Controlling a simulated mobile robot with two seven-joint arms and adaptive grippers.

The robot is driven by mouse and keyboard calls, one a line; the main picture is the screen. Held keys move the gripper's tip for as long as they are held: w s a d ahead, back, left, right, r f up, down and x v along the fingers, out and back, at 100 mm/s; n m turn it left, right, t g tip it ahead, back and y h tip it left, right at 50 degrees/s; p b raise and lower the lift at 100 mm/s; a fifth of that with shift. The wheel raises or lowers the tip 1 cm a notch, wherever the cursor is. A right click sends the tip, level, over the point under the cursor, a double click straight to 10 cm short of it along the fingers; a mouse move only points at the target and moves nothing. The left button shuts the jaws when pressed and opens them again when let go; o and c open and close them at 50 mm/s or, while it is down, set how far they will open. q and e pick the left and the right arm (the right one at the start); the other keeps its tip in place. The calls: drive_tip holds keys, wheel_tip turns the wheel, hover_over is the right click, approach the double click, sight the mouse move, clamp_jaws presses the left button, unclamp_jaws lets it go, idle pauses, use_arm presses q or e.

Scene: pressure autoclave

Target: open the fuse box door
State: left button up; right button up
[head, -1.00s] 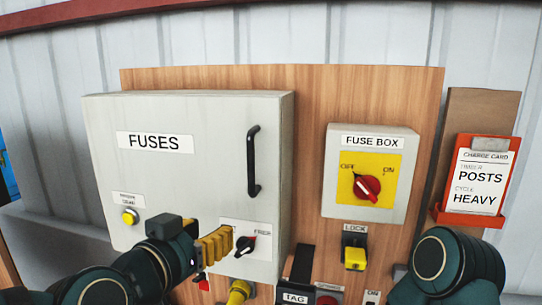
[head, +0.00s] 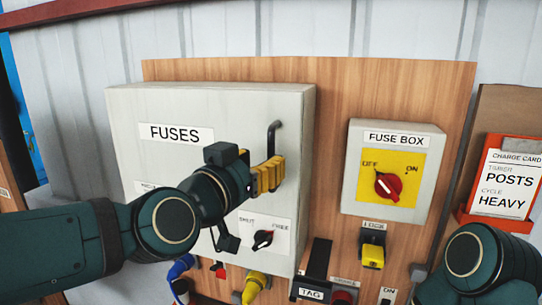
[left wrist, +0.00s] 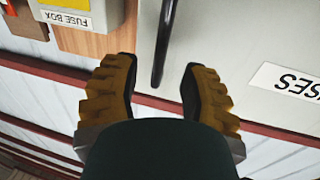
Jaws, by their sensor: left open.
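The grey fuse box door (head: 215,112), labelled FUSES, looks shut. Its black bar handle (head: 273,133) is upright near the door's right edge; its lower part is hidden behind my left gripper. My left gripper (head: 270,174), with yellow ridged fingers, is open in front of the handle. In the left wrist view, upside down, the handle (left wrist: 164,40) lies between the lines of the two open fingers (left wrist: 160,70); contact cannot be told. My right gripper is out of view.
A smaller box labelled FUSE BOX (head: 391,138) with a red rotary switch (head: 388,186) stands to the right, its pointer toward OFF. Below are a yellow lock (head: 373,255), a tag and cables. An orange card holder (head: 508,180) is at far right.

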sight(269, 156)
use_arm(q)
drive_tip(key=shift+x, duration=2.3)
clamp_jaws()
